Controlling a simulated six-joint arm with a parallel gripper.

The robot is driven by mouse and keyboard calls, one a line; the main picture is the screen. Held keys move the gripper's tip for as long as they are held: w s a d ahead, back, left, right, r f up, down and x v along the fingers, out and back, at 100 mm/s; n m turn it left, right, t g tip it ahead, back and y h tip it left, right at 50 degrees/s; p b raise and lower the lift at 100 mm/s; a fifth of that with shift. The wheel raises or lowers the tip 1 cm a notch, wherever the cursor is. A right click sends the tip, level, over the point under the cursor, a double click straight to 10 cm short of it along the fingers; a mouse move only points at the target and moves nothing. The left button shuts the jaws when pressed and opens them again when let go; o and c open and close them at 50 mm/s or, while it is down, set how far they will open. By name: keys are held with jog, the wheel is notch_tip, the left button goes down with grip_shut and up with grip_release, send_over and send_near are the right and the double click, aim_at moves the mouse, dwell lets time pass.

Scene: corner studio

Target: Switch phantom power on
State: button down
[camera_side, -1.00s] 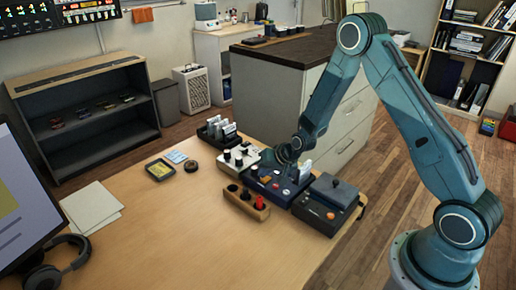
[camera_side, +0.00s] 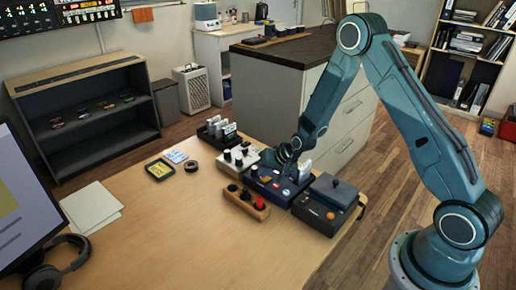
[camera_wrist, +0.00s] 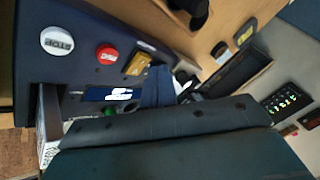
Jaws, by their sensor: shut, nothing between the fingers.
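A dark blue control box (camera_side: 279,186) stands on the wooden desk, in a row with other devices. I cannot read which control is phantom power. My gripper (camera_side: 284,163) is shut and empty, low over the back left part of the box. In the wrist view its fingers (camera_wrist: 157,86) are beside the gold control and hide part of the panel. Contact cannot be told.
A white box with black knobs (camera_side: 239,159) is left of the blue box, and a black box with an orange button (camera_side: 326,206) is right. A wooden block with round knobs (camera_side: 246,203) lies in front. The desk's front middle (camera_side: 190,235) is clear.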

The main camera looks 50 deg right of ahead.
aim_at(265, 182)
jog(key=shift+f, duration=0.75)
dwell(1.0)
jog(key=shift+r, duration=0.15)
jog(key=shift+r, duration=0.6)
dwell(0.3)
notch_tip(265, 182, up, 6)
dwell(0.8)
